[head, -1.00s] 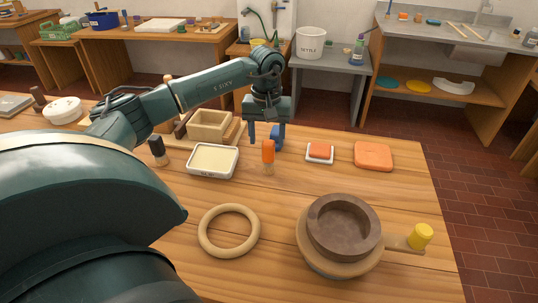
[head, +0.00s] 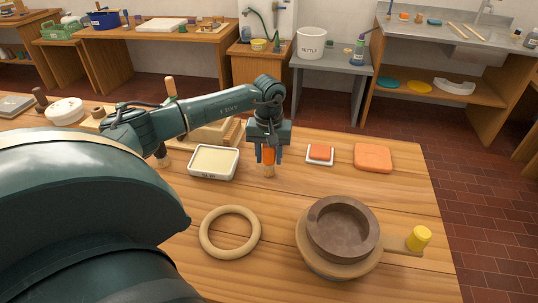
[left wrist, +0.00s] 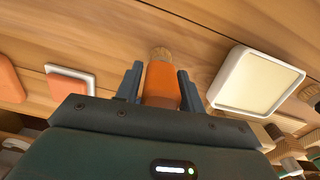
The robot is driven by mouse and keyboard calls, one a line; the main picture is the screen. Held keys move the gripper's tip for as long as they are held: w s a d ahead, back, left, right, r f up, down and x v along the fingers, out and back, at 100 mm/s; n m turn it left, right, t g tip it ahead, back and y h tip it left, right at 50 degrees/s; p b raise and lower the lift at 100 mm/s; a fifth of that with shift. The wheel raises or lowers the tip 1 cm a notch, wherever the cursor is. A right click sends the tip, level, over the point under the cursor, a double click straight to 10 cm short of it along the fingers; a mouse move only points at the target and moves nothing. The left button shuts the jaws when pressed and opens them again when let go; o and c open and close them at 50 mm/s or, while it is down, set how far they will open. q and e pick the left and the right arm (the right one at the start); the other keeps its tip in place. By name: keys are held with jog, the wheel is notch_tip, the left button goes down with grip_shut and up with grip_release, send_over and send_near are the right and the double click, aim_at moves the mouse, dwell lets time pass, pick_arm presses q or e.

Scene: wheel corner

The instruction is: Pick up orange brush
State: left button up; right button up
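The orange brush (head: 268,157) stands upright on the wooden table, with its tan bristle end down. My left gripper (head: 268,160) is lowered over it from above, with one finger on each side of the orange handle. In the left wrist view the brush (left wrist: 161,86) sits between the two blue-grey fingers of the left gripper (left wrist: 158,84). A narrow gap shows at the left finger; the right finger is close to the handle. The fingers look open. My right gripper is not in view.
A cream-filled tray (head: 214,162) is left of the brush. A small dish with an orange block (head: 320,154) and an orange slab (head: 374,157) are to the right. A wooden ring (head: 229,232) and a potter's wheel with a brown bowl (head: 342,229) are nearer.

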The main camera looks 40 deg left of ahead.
pick_arm(q)
jog(key=c, duration=0.6)
jog(key=shift+r, duration=0.1)
jog(key=shift+c, duration=0.2)
